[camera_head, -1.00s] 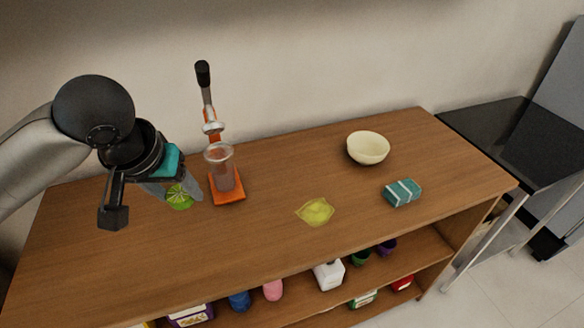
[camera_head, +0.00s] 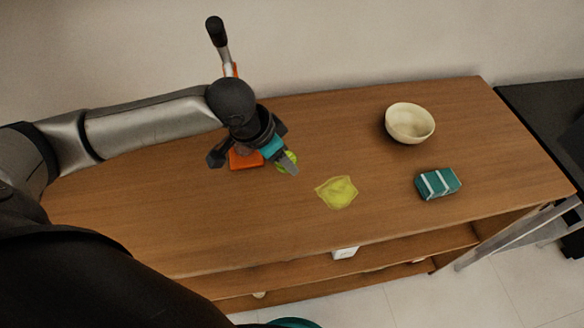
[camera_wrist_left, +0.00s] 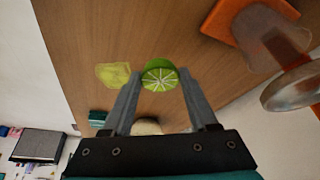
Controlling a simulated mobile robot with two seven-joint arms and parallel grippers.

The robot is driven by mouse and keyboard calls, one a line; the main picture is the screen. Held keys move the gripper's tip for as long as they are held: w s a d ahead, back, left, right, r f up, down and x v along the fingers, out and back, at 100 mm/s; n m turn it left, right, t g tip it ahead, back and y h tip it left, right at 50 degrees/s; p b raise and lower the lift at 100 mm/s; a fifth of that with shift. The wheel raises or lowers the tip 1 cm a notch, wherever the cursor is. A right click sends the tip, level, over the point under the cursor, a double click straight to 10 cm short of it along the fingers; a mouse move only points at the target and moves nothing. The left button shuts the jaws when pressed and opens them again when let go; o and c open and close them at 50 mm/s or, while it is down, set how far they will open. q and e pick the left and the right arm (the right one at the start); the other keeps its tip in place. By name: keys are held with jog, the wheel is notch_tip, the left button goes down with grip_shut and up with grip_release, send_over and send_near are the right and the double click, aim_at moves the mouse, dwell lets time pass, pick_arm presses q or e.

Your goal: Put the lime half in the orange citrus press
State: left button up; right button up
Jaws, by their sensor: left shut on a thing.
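The lime half (camera_head: 287,157), green with a pale cut face, is between the fingers of my left gripper (camera_head: 286,163). My left gripper is shut on it. In the left wrist view the lime half (camera_wrist_left: 159,77) sits at the fingertips with its cut face showing. The citrus press has an orange base (camera_head: 245,160) on the table; my arm hides most of its body in the head view. Its dark-tipped handle (camera_head: 217,32) stands up behind my arm. In the left wrist view the press (camera_wrist_left: 222,20) is at the upper right, apart from the lime. My right gripper is not seen.
A yellow-green flat item (camera_head: 336,192) lies on the wooden table (camera_head: 150,215). A cream bowl (camera_head: 410,124) and a teal box with white stripes (camera_head: 438,184) are to the right. The front left of the tabletop is clear. Shelves lie below.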

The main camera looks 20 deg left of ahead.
aim_at(283, 182)
pick_arm(q)
jog(key=shift+f+b, duration=0.55)
jog(key=shift+f, duration=1.9)
jog(key=o, duration=1.3)
jog(key=shift+f, duration=0.1)
